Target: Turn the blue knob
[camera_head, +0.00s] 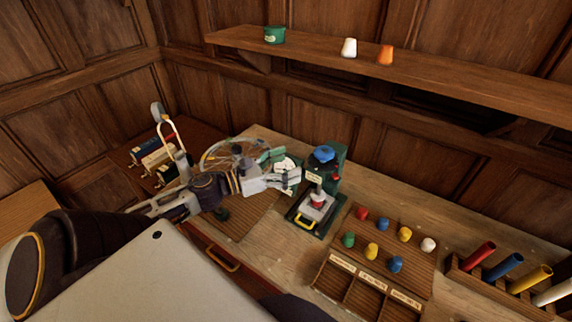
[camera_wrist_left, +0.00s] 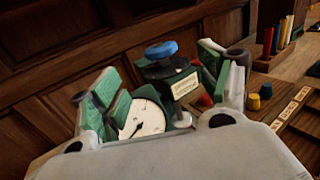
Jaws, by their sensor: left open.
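The blue knob (camera_head: 324,153) sits on top of a green press (camera_head: 334,172) on the wooden bench. In the left wrist view the blue knob (camera_wrist_left: 161,50) shows beyond the fingers, between them, above a labelled part of the press. My left gripper (camera_head: 284,170) is open, just left of the press, and appears apart from the knob. In the left wrist view the left gripper (camera_wrist_left: 165,82) has its green-padded fingers spread wide, with nothing between the pads that I can see held. A white dial gauge (camera_wrist_left: 145,119) shows low between the fingers. My right gripper is not in view.
Several coloured pegs stand on a board right of the press, near a labelled compartment tray (camera_head: 363,285). A rack (camera_head: 492,287) of coloured tubes is at far right. A shelf (camera_head: 450,75) with three cups runs above. Boxes (camera_head: 158,158) stand at left.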

